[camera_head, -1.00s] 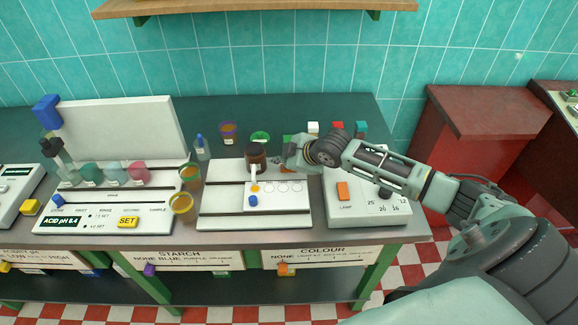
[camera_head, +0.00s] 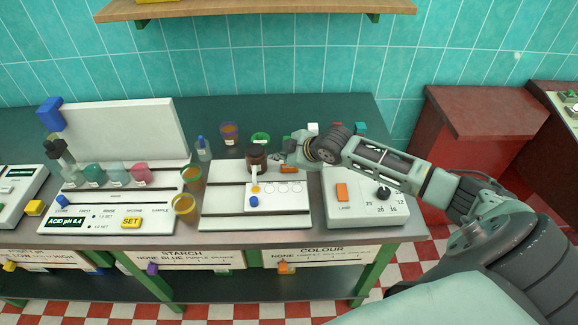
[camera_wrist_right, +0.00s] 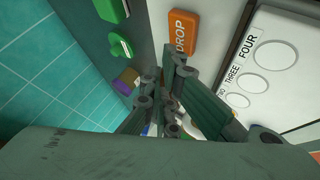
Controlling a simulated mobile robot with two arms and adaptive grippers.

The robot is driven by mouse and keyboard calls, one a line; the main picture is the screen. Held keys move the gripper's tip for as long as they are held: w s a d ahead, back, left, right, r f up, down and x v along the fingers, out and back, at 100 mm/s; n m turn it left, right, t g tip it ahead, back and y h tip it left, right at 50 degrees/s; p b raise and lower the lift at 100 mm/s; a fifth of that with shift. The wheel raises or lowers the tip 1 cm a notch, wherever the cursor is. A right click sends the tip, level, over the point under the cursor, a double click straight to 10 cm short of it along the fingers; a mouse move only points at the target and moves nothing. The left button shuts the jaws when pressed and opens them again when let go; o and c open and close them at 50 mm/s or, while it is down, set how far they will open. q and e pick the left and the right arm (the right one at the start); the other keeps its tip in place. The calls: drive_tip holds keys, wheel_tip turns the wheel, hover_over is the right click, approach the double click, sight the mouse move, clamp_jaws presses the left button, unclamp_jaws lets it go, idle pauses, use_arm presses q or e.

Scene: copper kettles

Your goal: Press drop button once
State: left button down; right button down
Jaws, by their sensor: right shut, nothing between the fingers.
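The drop button is an orange block marked DROP in the right wrist view (camera_wrist_right: 182,33), at the top centre. In the head view my right gripper (camera_head: 278,158) reaches in from the right, just right of a brown bottle (camera_head: 257,160) at the white test board (camera_head: 215,205). A small orange patch (camera_head: 288,168) shows just below the fingers, likely the same button. Whether the fingers touch it is unclear. My left gripper is not in view.
A lamp box (camera_head: 340,215) with an orange switch and black dial stands to the right. Amber cups (camera_head: 184,204) stand left of the board. A green piece (camera_wrist_right: 120,46) and a purple-rimmed cup (camera_wrist_right: 127,80) are near the gripper. Round wells (camera_wrist_right: 275,55) line the board.

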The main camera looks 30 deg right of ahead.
sight(284, 169)
wheel_tip(284, 169, up, 5)
drive_tip(key=p, duration=0.4)
drive_tip(key=shift+f, duration=0.1)
idle(0.7)
